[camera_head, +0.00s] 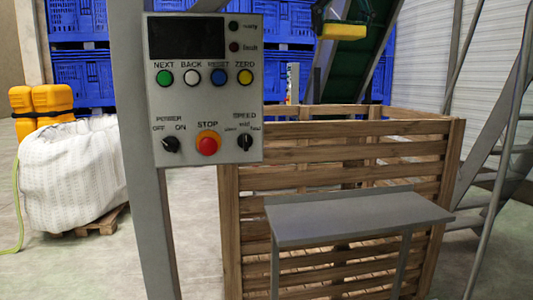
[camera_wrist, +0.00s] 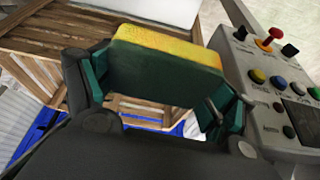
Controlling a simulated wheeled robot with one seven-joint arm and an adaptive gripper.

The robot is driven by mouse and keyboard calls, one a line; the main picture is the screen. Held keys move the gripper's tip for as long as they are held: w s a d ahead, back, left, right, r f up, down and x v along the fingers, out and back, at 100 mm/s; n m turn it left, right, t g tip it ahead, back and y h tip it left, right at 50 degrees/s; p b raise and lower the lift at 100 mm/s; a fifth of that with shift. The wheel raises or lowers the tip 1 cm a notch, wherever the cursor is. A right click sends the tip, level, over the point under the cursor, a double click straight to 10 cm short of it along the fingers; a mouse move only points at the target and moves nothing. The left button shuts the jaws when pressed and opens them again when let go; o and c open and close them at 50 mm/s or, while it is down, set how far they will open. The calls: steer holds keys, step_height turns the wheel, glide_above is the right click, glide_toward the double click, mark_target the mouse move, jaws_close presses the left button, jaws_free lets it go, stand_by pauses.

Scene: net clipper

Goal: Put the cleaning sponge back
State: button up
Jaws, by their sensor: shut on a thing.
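The cleaning sponge (camera_wrist: 168,48), yellow on one face and dark green on the other, is between the fingers of my gripper (camera_wrist: 160,88) in the wrist view. The gripper is shut on it, with one finger at each end.
A grey control box (camera_head: 206,100) with buttons and knobs stands on a post at left. A small grey shelf (camera_head: 350,218) sits in front of the slatted wooden crate (camera_head: 345,145). A white bulk bag (camera_head: 72,180) and stacked blue crates (camera_head: 80,65) stand behind. Metal rails (camera_head: 492,150) rise at right.

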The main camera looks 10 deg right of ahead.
steer(key=w+a+f+p, duration=0.3)
steer(key=w+f+p, duration=0.6)
steer(key=w+f, duration=0.3)
step_height(320, 180, down, 14)
steer(key=a+p, duration=0.2)
steer(key=p, duration=0.6)
steer(key=s+a+f+p, duration=0.2)
steer(key=s+f+p, duration=0.6)
steer(key=s+f, duration=0.15)
steer(key=s+a+f+p, duration=0.2)
steer(key=s+f+p, duration=0.6)
steer(key=s, duration=0.2)
steer(key=p, duration=0.5)
glide_above(305, 220)
steer(key=s, duration=0.1)
step_height(305, 220, down, 2)
steer(key=shift+s+n, duration=0.15)
steer(key=shift+n, duration=0.15)
steer(key=shift+f+p, duration=0.55)
steer(key=shift+f, duration=1.2)
